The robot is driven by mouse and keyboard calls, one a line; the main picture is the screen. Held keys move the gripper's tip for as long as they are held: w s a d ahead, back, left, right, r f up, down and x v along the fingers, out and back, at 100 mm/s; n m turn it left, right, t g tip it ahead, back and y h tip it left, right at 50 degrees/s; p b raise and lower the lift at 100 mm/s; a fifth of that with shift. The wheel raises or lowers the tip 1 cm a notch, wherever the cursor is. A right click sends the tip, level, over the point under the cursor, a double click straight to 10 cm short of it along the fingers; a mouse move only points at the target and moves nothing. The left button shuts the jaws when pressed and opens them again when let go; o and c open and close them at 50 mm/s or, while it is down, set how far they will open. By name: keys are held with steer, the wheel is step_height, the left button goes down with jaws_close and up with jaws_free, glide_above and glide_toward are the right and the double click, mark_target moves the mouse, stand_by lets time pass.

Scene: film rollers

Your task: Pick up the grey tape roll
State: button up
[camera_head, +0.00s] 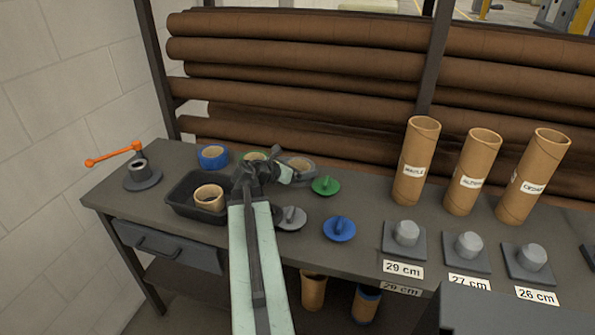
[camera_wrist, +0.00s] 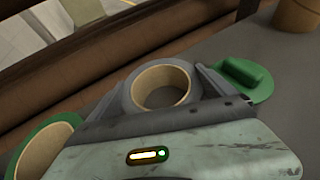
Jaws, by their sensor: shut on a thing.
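The grey tape roll (camera_wrist: 127,97) has a tan cardboard core and sits between the fingers of my gripper (camera_wrist: 163,90) in the wrist view. The fingers are shut on its sides. In the head view the grey tape roll (camera_head: 301,164) shows at the end of my gripper (camera_head: 285,172), over the back of the workbench. My gripper covers part of it. I cannot tell whether the roll still touches the bench.
A green tape roll (camera_wrist: 45,147) lies left of the held roll, and a green plug (camera_wrist: 245,82) is close on its right. A blue tape roll (camera_head: 213,157) and a black tray (camera_head: 181,192) with a tan roll stand left. Cardboard tubes (camera_head: 417,162) stand right.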

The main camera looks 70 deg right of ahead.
step_height(320, 180, up, 10)
steer(key=p, duration=1)
